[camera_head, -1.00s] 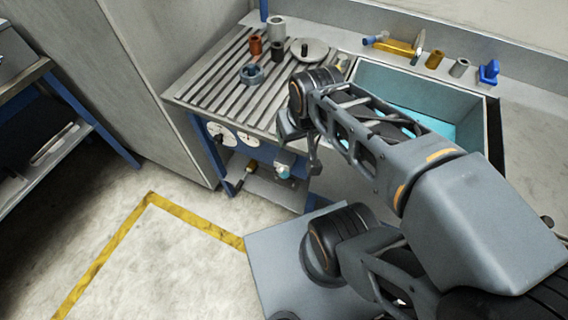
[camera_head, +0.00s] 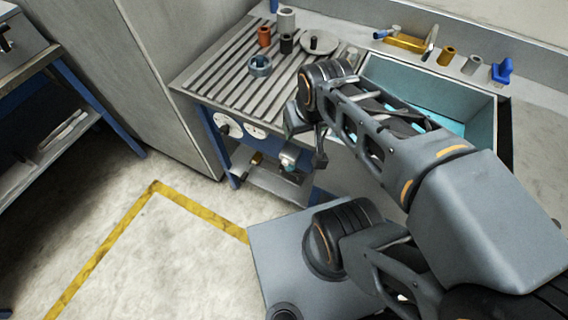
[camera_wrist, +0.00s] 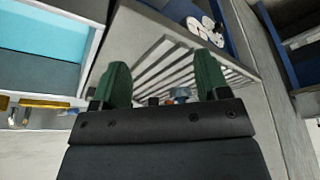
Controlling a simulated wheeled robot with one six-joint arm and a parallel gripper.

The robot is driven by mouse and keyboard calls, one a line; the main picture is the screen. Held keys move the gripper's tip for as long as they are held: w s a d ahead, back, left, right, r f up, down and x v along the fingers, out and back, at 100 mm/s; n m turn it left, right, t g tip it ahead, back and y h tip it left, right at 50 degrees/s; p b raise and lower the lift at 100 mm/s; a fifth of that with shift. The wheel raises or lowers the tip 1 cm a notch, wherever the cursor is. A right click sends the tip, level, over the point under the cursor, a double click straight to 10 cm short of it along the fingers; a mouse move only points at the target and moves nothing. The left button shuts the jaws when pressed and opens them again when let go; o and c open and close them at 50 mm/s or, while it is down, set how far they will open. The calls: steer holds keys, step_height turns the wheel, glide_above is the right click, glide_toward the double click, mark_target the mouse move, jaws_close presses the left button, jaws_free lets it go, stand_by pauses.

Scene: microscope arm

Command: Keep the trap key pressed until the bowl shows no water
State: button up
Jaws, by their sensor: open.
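Under the slatted bench, beside its open lower shelf, a small pale fitting with a teal lower part (camera_head: 289,158) shows in the head view. It may be the trap bowl, but it is too small to tell whether it holds water. A small brass-coloured piece (camera_head: 257,159) is to its left; I cannot tell whether it is the trap key. My gripper is open and empty in the wrist view (camera_wrist: 163,82), its two green fingers apart in front of the slatted top. In the head view my arm hangs over the bench's front edge, right of the fitting.
Two white dials (camera_head: 230,126) are on the bench front. The slatted top (camera_head: 225,75) holds a blue-grey ring (camera_head: 260,66), an orange cup (camera_head: 265,36) and other small parts. A teal-lined basin (camera_head: 480,112) is behind my arm. Floor at left is clear.

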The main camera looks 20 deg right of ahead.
jaws_close()
stand_by(0.8)
stand_by(1.0)
